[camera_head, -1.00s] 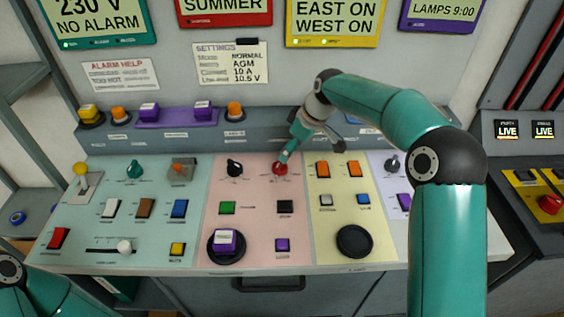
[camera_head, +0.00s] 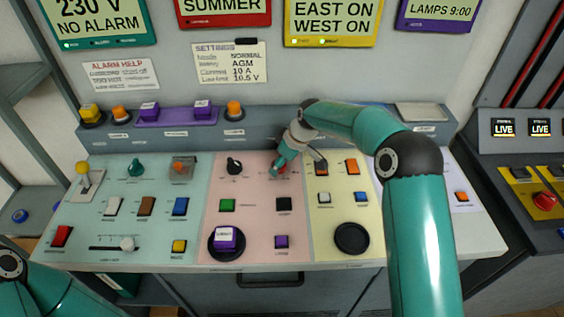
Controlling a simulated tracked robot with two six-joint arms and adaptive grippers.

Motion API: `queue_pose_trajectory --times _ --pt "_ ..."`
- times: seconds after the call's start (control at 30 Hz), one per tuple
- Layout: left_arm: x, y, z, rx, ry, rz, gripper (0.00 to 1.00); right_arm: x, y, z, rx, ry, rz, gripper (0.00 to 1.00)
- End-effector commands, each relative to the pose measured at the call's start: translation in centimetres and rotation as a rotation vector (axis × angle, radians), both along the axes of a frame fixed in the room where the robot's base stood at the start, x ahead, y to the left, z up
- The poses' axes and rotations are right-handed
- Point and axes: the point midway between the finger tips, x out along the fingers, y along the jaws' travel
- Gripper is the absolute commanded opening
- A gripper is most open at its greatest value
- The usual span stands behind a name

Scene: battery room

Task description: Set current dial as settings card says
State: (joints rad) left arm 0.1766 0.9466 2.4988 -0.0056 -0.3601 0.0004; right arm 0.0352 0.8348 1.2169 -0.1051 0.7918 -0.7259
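The settings card (camera_head: 230,64) hangs on the back wall and reads Mode NORMAL, AGM, Current 10 A and a low limit of 10.5 V. A red dial (camera_head: 283,169) and a black dial (camera_head: 234,166) sit at the top of the pink panel. Their labels are too small to read. My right gripper (camera_head: 279,168) points down at the red dial and covers most of it. Whether its fingers touch or grip the dial is hidden. My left gripper is out of view; only part of that arm shows at the lower left.
The pink panel (camera_head: 258,228) also bears a green button (camera_head: 227,205), a black button (camera_head: 284,204) and a purple block (camera_head: 228,236) on a round base. Orange switches (camera_head: 351,166) stand close on the right. My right arm covers much of the right-hand panel.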

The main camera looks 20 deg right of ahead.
Motion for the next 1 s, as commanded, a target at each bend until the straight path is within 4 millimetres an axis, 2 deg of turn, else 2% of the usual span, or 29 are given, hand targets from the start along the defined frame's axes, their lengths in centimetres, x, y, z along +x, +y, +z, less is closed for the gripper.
queue_pose_trajectory --times 0.03,0.17,0.2,0.4,1.0 --pt "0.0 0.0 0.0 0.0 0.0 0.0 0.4 0.0 0.03 0.0 0.0 0.0 0.0 0.44" --pt "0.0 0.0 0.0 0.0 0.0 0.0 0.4 0.01 0.06 0.01 0.0 0.0 0.001 0.22" --pt "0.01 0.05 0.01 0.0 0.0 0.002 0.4 0.03 -0.45 0.0 0.0 0.0 0.0 0.2" --pt "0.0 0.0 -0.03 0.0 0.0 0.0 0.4 0.08 0.15 0.0 -0.001 0.0 0.002 0.2" --pt "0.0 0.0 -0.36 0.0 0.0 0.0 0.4 0.13 0.3 0.08 0.0 -0.004 -0.028 0.2"
